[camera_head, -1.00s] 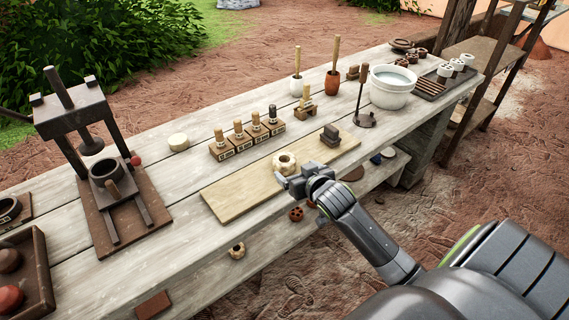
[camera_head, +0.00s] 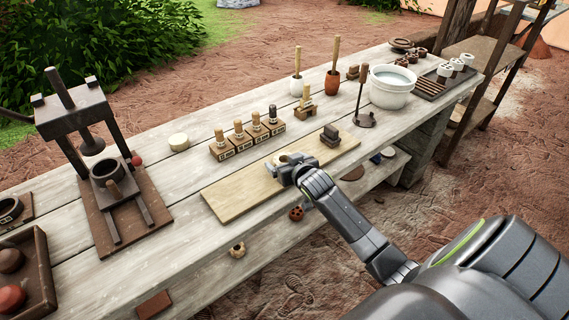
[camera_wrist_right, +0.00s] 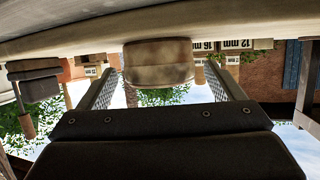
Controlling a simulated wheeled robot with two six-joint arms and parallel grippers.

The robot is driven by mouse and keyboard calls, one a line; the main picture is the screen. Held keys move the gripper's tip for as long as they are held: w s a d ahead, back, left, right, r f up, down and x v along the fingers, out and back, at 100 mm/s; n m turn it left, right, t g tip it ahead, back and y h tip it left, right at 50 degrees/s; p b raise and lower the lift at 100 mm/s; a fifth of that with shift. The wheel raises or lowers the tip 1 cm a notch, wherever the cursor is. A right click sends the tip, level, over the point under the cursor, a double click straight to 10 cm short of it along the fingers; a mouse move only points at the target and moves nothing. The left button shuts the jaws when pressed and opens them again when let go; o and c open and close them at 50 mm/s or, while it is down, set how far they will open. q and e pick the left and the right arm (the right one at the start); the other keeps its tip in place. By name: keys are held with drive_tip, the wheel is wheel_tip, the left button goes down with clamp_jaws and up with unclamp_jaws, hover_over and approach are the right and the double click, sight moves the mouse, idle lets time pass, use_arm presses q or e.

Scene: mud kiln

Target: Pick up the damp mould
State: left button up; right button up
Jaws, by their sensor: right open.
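A pale cream, ring-like piece, which looks like the damp mould (camera_head: 284,157), sits on the light wooden board (camera_head: 232,200). My right gripper (camera_head: 289,168) is at its near side and hides much of it in the head view. In the right wrist view, which is upside down, the tan mould (camera_wrist_right: 158,63) stands between the two open fingers (camera_wrist_right: 158,90), with a gap on each side. The fingers do not grip it. My left gripper is not in view.
A dark block (camera_head: 330,137) sits on the board just right of the mould. Several labelled stamps (camera_head: 247,136) stand behind. A press (camera_head: 105,170) is at left, a white bucket (camera_head: 391,88) at right. A lower shelf lies below the bench.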

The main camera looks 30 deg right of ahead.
drive_tip(key=c, duration=1.2)
drive_tip(key=shift+r, duration=0.1)
